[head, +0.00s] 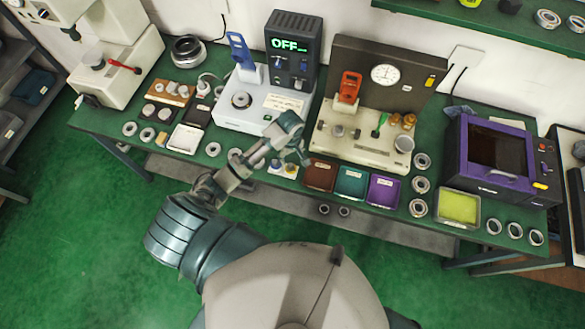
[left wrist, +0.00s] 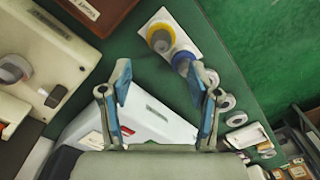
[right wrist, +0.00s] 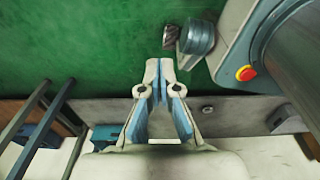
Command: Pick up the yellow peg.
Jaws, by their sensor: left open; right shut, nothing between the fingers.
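The yellow peg (left wrist: 161,39), a round yellow piece with a grey centre, stands on a small white plate (left wrist: 157,16) in the left wrist view. A blue peg (left wrist: 182,61) stands beside it on the same plate. The yellow peg also shows small in the head view (head: 291,168), on the green bench just below my left gripper (head: 303,154). My left gripper is open and empty; in the left wrist view its spread fingers (left wrist: 160,74) sit just short of the pegs. My right gripper (right wrist: 160,68) is shut and empty over the green floor, outside the head view.
Brown (head: 320,174), teal (head: 351,183) and purple (head: 385,190) trays line the bench's front edge right of the pegs. A white machine reading OFF (head: 262,108) and a beige gauge fixture (head: 365,150) stand behind. Several metal rings lie around.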

